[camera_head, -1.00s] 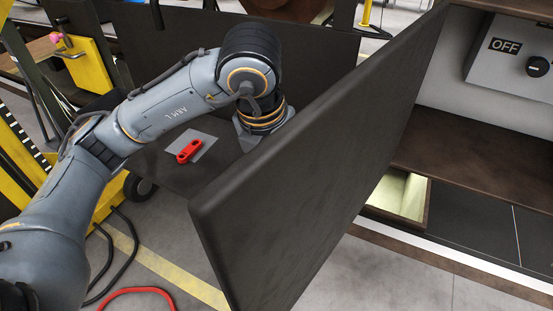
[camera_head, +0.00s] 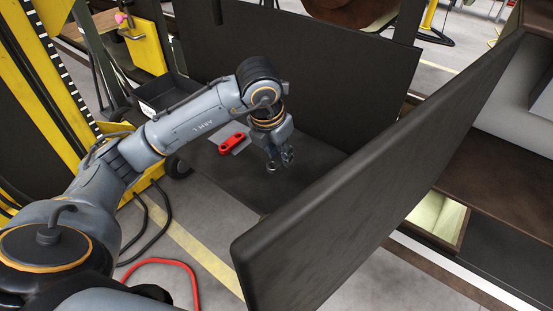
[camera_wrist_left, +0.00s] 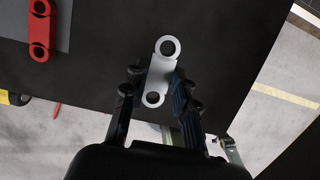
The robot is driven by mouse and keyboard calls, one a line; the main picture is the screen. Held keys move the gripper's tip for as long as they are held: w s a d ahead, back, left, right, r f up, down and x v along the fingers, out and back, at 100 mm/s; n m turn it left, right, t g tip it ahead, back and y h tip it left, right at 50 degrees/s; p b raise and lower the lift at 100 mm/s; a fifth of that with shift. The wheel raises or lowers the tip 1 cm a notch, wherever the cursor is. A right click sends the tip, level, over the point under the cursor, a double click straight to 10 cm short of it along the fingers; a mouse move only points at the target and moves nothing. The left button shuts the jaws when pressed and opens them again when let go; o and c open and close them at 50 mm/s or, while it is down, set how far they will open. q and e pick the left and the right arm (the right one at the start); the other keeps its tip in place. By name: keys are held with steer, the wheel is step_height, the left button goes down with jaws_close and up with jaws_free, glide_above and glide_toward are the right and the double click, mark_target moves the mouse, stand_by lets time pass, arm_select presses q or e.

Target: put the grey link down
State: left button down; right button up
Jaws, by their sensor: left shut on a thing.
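The grey link (camera_wrist_left: 160,72), a flat plate with a round hole at each end, is between the fingers of my left gripper (camera_wrist_left: 158,90) in the left wrist view. The gripper is shut on it. In the head view my left gripper (camera_head: 281,162) points down over the dark shelf surface (camera_head: 240,186), and the link is too small to make out there. Whether the link touches the surface is hard to tell. My right gripper is not in view.
A red link (camera_head: 232,143) lies on a grey patch (camera_head: 243,146) left of the gripper; it also shows in the wrist view (camera_wrist_left: 40,30). A dark upright panel (camera_head: 370,170) stands close on the right. Dark surface is free around the gripper.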

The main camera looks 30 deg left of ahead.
mark_target(274, 157)
arm_select(q)
steer(key=shift+w+a+f, duration=0.2)
steer(key=shift+a+f, duration=0.2)
steer(key=shift+f, duration=0.1)
steer(key=f+p, duration=0.2)
steer(key=f, duration=0.1)
steer(key=shift+w+a, duration=0.1)
steer(key=shift+a, duration=0.1)
steer(key=shift+f, duration=0.3)
steer(key=shift+f, duration=0.1)
steer(key=c, duration=1.5)
jaws_free()
steer(key=shift+f, duration=0.1)
steer(key=o, duration=0.4)
steer(key=shift+o, duration=0.2)
